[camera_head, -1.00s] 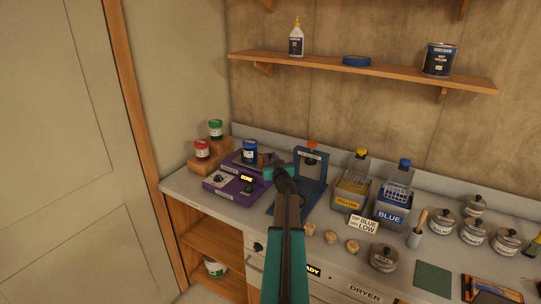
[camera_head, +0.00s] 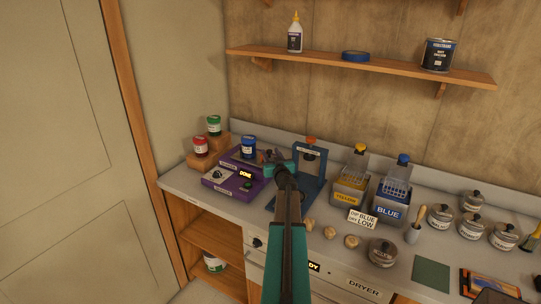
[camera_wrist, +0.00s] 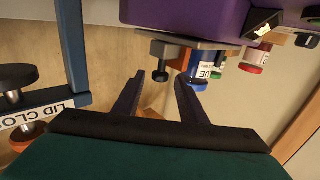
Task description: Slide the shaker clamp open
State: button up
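The purple shaker (camera_head: 228,182) stands at the counter's left end with a lit DONE display. A blue-lidded jar (camera_head: 248,147) stands upright on its plate; in the wrist view the jar (camera_wrist: 203,62) appears inverted, its label partly hidden. The clamp, an orange block (camera_wrist: 182,58) with a black knob (camera_wrist: 158,76), sits beside the jar on the grey plate. My gripper (camera_wrist: 160,80) is open and empty. Its fingertips point at the clamp, with the knob showing between them; I cannot tell whether they touch it. In the head view my arm partly hides the clamp area.
A blue frame press (camera_head: 311,170) labelled LID CLOSER stands close on the right of my gripper; its post (camera_wrist: 72,45) shows in the wrist view. Red (camera_head: 200,146) and green (camera_head: 214,126) jars stand on wooden steps behind left. Yellow and blue bins stand further right.

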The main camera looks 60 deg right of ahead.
jog(key=b+v, duration=0.2)
jog(key=v, duration=1.1)
jog(key=shift+s+a+b, duration=0.2)
jog(key=shift+b, duration=0.1)
dwell(0.9)
